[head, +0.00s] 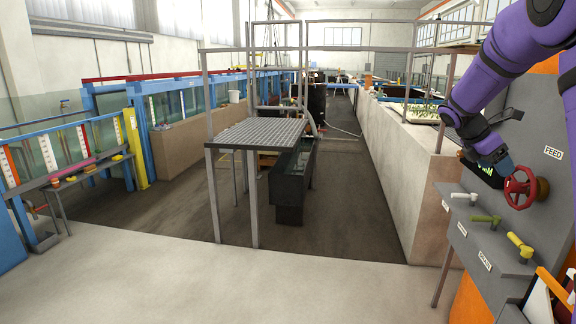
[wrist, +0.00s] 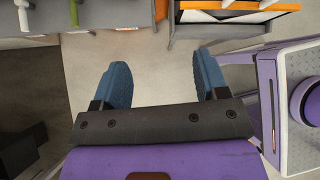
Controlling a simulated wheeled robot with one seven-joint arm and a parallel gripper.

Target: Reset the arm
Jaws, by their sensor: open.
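My gripper (wrist: 162,80) is open and empty in the wrist view, its two blue fingers spread wide with bare pale floor between them. In the head view my purple arm comes in from the upper right and bends down. My gripper (head: 500,165) shows there only in small part, near the red handwheel on the grey panel. I cannot tell from this view how far apart they are.
The grey panel (head: 540,115) at right carries a red handwheel (head: 521,187) and several valve handles, one yellow (head: 519,244). A raised grating platform (head: 258,133) stands mid-floor beside a dark tank (head: 290,185). Blue-framed flumes line the left. The near floor (head: 250,280) is clear.

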